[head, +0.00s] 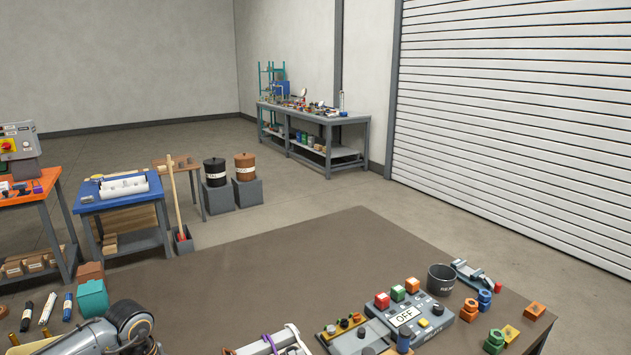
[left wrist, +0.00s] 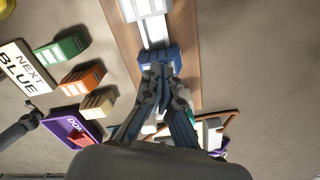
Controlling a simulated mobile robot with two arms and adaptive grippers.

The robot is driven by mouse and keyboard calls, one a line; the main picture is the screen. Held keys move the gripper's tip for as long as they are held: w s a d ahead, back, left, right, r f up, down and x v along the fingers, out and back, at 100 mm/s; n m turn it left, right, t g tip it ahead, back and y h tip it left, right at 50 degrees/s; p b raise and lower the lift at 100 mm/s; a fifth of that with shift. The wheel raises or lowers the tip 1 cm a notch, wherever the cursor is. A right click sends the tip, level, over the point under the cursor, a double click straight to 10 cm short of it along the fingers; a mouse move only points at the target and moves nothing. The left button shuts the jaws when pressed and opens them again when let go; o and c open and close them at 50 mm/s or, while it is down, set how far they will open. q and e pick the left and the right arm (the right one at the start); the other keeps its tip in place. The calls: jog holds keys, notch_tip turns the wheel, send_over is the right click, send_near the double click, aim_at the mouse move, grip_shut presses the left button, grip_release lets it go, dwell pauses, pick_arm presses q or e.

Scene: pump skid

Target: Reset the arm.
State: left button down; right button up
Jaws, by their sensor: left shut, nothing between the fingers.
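My left gripper (left wrist: 160,72) shows in the left wrist view with its fingers together and nothing between them. Its tips appear over or close to a blue block (left wrist: 158,56) at the end of a white and grey piece (left wrist: 153,28); I cannot tell whether they touch. That piece lies along a brown strip (left wrist: 186,50). In the head view part of my left arm (head: 95,337) shows at the lower left, and its fingers are not visible there. My right gripper is not seen.
The brown table (head: 290,258) is bare in its middle and far part. A grey control box (head: 408,318) reading OFF, a dark cup (head: 441,279) and coloured nuts stand at the right. A teal block (head: 92,299) is near my arm. The wrist view shows a NEXT BLUE sign (left wrist: 28,68).

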pick_arm(q)
notch_tip(320, 180, up, 7)
jog(key=p, duration=0.5)
dwell(0.5)
